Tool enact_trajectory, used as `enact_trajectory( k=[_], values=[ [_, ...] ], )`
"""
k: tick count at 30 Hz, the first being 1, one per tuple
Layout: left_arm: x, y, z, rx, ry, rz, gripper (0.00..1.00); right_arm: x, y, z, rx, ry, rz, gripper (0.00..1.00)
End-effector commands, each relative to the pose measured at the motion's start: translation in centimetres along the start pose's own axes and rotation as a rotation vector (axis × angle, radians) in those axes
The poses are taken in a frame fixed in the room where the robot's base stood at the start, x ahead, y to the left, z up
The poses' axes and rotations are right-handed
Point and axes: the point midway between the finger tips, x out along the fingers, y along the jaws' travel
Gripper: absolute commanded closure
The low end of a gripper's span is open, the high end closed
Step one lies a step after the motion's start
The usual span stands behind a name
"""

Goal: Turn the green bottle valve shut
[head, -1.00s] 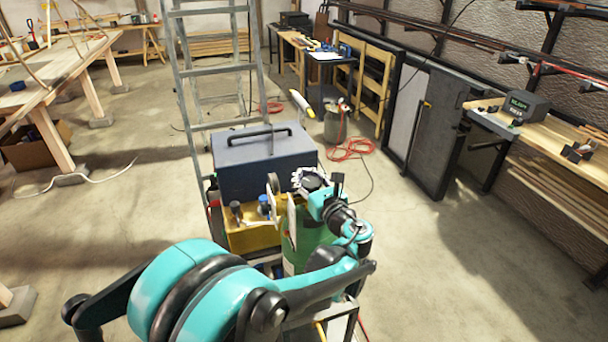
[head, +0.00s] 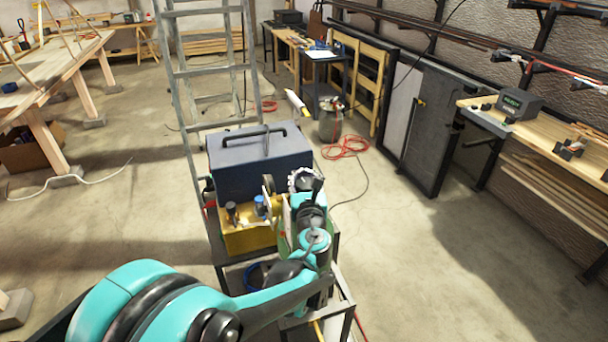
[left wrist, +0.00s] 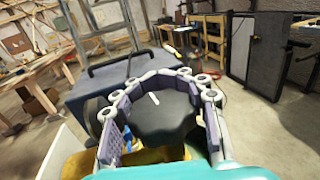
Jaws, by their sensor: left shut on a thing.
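The valve's black lobed handwheel (left wrist: 165,115) fills the middle of the left wrist view, with a short white mark on its top. My left gripper (left wrist: 160,92) is shut around it, one jointed finger with a grey pad on each side. In the head view my left gripper (head: 303,181) is over the top of the bottle, and my wrist hides most of the handwheel. Only a narrow strip of the green bottle (head: 284,241) shows below my wrist. My right gripper is not in view.
A dark blue toolbox (head: 258,165) stands right behind the bottle, with a yellow case (head: 248,236) in front of it on a metal cart (head: 343,318). A ladder (head: 205,75) rises behind. A red hose (head: 346,147) lies on the floor. Open floor lies to the right.

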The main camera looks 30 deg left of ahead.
Motion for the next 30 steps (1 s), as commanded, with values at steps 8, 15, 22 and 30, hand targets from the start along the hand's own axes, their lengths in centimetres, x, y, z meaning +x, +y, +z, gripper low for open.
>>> enact_trajectory(
  k=[8,15,22,30],
  values=[
    [0.0,0.0,0.0,0.001,0.000,0.001,0.35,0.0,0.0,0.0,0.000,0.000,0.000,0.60],
    [0.0,0.0,0.2,0.000,0.000,0.001,0.35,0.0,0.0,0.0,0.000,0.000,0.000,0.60],
    [0.0,0.0,3.2,0.001,0.000,0.001,0.35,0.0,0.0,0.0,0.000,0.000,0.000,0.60],
    [0.0,0.0,7.9,0.001,0.000,0.001,0.35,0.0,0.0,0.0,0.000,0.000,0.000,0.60]
  ],
)
